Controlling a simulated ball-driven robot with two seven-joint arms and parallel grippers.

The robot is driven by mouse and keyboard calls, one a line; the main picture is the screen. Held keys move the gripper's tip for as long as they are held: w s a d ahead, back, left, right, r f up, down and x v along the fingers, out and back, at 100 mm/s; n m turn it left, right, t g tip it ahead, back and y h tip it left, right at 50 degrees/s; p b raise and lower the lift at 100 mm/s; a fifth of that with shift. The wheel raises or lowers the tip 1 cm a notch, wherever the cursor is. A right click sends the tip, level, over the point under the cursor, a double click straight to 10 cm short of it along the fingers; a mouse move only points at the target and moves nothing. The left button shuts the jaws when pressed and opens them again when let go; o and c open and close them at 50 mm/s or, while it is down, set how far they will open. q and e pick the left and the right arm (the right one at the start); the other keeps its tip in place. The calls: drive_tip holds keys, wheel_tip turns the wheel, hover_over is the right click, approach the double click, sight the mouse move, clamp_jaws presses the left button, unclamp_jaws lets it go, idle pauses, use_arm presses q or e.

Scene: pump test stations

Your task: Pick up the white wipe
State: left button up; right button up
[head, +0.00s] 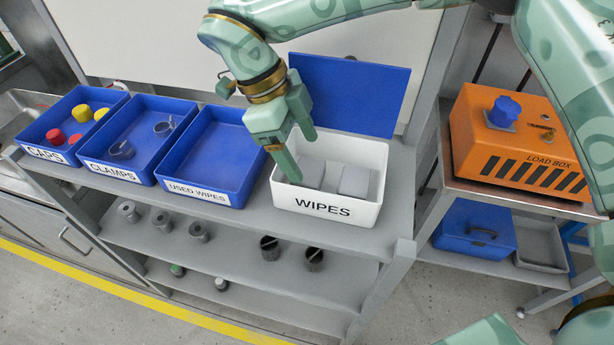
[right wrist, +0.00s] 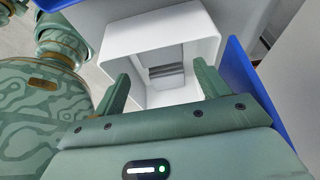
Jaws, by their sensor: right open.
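The white box labelled WIPES (head: 328,209) stands at the right end of the upper shelf. Pale grey-white folded wipes (head: 355,181) lie in it in more than one stack. In the right wrist view the box (right wrist: 200,42) is ahead of the fingers, with wipes (right wrist: 165,71) deep inside. My right gripper (head: 298,156) is open and empty over the left part of the box. Its fingertips (right wrist: 160,80) frame the box opening in the right wrist view, and the fingers partly hide the box in the head view. My left gripper is not in view.
An empty blue USED WIPES bin (head: 206,185) stands left of the box, then CLAMPS (head: 118,171) and CAPS (head: 43,153) bins. A blue panel (head: 350,95) rises behind the box. An orange load box (head: 520,150) is on the right. Lower shelves hold small cylinders.

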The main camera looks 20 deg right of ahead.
sight(309, 171)
drive_tip(key=x, duration=0.1)
drive_tip(key=b+x, duration=0.1)
drive_tip(key=x, duration=0.1)
drive_tip(key=b+x, duration=0.1)
drive_tip(key=x, duration=0.1)
drive_tip(key=shift+w+a+f, duration=0.2)
drive_tip(key=shift+w+f, duration=0.15)
drive_tip(key=shift+f, duration=0.05)
drive_tip(key=shift+s+r, duration=0.1)
drive_tip(key=shift+c, duration=0.6)
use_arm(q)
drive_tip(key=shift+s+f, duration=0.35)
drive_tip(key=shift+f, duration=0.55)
use_arm(e)
drive_tip(key=c, duration=0.6)
use_arm(q)
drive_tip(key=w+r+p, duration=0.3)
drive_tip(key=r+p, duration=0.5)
drive_tip(key=p, duration=0.1)
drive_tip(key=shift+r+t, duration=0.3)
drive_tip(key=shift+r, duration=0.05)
use_arm(e)
wheel_tip(309, 171, up, 28)
